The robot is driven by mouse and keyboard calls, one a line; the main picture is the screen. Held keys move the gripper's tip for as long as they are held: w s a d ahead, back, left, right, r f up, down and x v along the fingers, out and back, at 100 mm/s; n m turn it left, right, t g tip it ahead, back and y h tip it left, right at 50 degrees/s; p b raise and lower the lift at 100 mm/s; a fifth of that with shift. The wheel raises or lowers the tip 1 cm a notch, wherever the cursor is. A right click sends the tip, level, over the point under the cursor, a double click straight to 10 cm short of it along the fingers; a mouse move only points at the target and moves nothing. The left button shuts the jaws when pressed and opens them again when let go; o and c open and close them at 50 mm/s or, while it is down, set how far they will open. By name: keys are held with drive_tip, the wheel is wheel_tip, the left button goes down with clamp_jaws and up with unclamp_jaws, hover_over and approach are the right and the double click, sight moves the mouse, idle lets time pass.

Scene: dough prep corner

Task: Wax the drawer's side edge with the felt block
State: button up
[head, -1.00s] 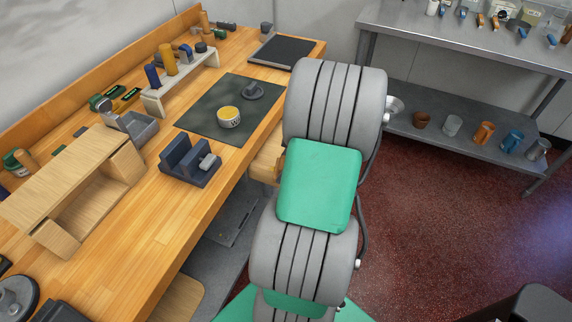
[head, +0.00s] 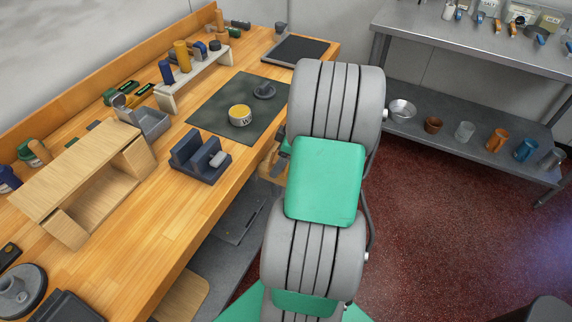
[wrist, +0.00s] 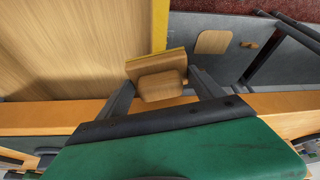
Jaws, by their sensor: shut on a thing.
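In the wrist view, my gripper (wrist: 163,92) is shut on the felt block (wrist: 161,83), a wooden block with a handle and a thin yellow layer along its far edge. The drawer (wrist: 70,50) shows there as a broad pale wooden panel at upper left. A yellow strip (wrist: 161,25) runs along its right side edge. The block is at the near end of this strip; I cannot tell if they touch. In the head view, my arm hides the gripper and block. A wooden part (head: 272,166), perhaps the drawer, juts from the bench beside my arm.
The wooden workbench (head: 165,215) holds a dark mat (head: 210,110) with a round yellow-topped tin (head: 240,115), a blue-grey holder (head: 200,160) and a wooden open-fronted box (head: 75,170). A metal rack (head: 470,135) stands at the right. Red floor between is clear.

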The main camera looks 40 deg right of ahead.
drive_tip(key=shift+s+d, duration=0.3)
drive_tip(key=shift+s, duration=0.6)
drive_tip(key=shift+s+d, duration=0.35)
drive_tip(key=shift+s, duration=0.55)
drive_tip(key=shift+s+d, duration=0.3)
drive_tip(key=shift+s, duration=0.6)
drive_tip(key=shift+s+d+b, duration=0.2)
drive_tip(key=shift+s+d, duration=0.1)
drive_tip(key=shift+s, duration=0.55)
drive_tip(key=shift+s+d+b, duration=0.25)
drive_tip(key=shift+s+d, duration=0.05)
drive_tip(key=shift+s, duration=0.6)
drive_tip(key=shift+s+d+b, duration=0.2)
drive_tip(key=shift+s+d, duration=0.1)
drive_tip(key=shift+s, duration=0.55)
drive_tip(key=shift+w+a, duration=0.3)
drive_tip(key=shift+w, duration=0.6)
drive_tip(key=shift+w+a, duration=0.35)
drive_tip(key=shift+w, duration=0.5)
drive_tip(key=shift+w+a, duration=0.3)
drive_tip(key=shift+w, duration=0.6)
drive_tip(key=shift+w, duration=0.1)
drive_tip(key=shift+w+a, duration=0.3)
drive_tip(key=shift+w, duration=0.55)
drive_tip(key=shift+w+a, duration=0.3)
drive_tip(key=shift+w, duration=0.55)
drive_tip(key=shift+w+a, duration=0.3)
drive_tip(key=shift+w, duration=0.55)
